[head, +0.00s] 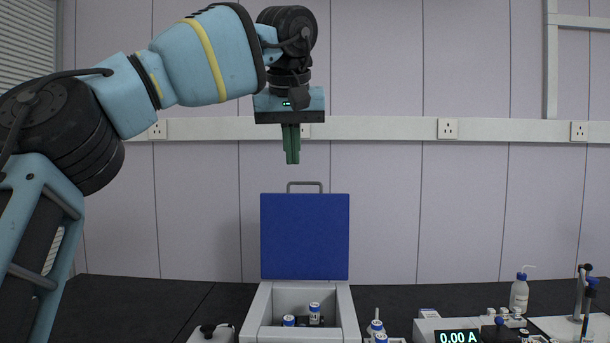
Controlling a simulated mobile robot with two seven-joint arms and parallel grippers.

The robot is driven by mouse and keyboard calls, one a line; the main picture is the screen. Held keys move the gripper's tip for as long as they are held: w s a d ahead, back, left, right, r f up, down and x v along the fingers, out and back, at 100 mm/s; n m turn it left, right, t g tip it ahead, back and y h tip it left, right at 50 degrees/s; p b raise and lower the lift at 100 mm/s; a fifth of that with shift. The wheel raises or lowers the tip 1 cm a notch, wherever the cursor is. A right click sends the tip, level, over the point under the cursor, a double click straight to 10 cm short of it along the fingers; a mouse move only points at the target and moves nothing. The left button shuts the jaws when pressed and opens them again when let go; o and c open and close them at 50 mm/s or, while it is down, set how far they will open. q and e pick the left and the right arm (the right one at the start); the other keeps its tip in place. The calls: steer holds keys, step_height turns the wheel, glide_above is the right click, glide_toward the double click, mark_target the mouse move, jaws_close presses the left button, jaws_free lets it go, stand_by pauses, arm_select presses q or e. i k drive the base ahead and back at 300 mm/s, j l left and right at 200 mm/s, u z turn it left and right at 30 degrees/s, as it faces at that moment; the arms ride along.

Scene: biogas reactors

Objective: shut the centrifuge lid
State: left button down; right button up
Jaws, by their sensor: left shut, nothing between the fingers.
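The centrifuge (345,309) is a white box on the black bench, low in the middle of the head view. Its blue lid (305,238) stands upright and open at the back, with a grey handle (305,183) on its top edge. Blue-capped vials (314,309) show inside the open chamber. My left gripper (291,162) points down with its green fingers shut and empty. In the picture it is above the lid handle, with a visible gap between them. My right gripper is not in view.
Small blue-capped bottles (376,328) stand right of the centrifuge. A device with a 0.00 A display (459,337), a wash bottle (519,293) and a stand (583,290) are farther right. A small white device (211,333) is at left. The bench (140,305) is clear at far left.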

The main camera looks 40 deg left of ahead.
mark_target(304, 236)
steer(key=i+j, duration=0.6)
steer(key=j, duration=0.15)
steer(key=i+j, duration=0.6)
steer(key=j, duration=0.15)
